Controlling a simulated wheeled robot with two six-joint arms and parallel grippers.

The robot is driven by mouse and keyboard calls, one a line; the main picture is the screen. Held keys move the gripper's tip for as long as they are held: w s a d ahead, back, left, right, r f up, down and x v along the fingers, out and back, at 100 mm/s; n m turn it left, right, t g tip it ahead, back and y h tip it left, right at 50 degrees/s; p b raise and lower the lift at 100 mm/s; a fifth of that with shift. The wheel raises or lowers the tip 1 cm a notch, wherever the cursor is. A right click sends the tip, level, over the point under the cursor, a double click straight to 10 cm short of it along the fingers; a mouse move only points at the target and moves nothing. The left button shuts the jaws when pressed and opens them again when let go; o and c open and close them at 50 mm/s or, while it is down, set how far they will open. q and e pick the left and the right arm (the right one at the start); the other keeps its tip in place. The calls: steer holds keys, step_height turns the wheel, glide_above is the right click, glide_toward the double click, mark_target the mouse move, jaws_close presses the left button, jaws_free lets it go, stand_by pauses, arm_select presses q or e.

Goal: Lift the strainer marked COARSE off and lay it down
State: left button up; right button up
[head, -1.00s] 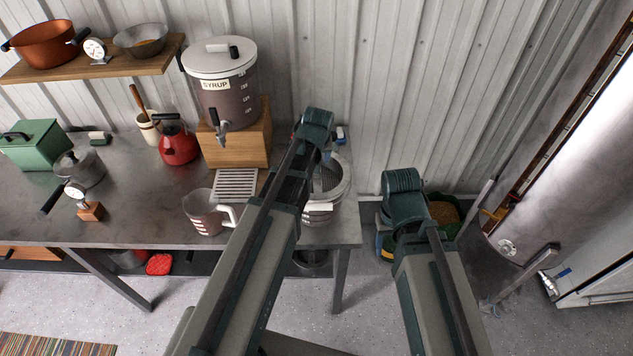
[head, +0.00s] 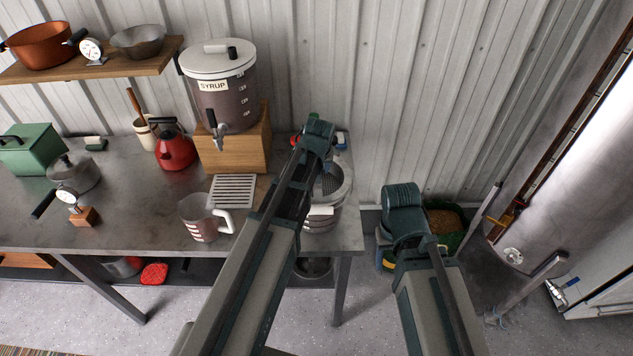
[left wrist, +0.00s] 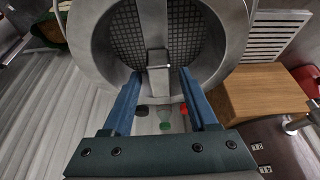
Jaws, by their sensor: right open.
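A round metal strainer (head: 343,187) with a dark mesh sits on a pale vessel at the worktable's right end. A white label (head: 320,211) shows on its front; its writing is too small to read. In the left wrist view the strainer's rim (left wrist: 228,45) and mesh (left wrist: 185,30) lie just beyond my left gripper (left wrist: 160,76). Its two blue fingers are spread, with a small metal tab (left wrist: 158,72) between them; I cannot tell whether they touch it. In the head view my left arm partly covers the strainer. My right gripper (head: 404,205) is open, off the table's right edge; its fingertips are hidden.
A slatted tray (head: 234,188), a measuring jug (head: 200,222) and a syrup container (head: 222,100) on a wooden block (head: 240,150) stand left of the strainer. A red kettle (head: 174,152) is farther left.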

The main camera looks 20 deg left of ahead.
arm_select(q)
jaws_close()
stand_by(1.2)
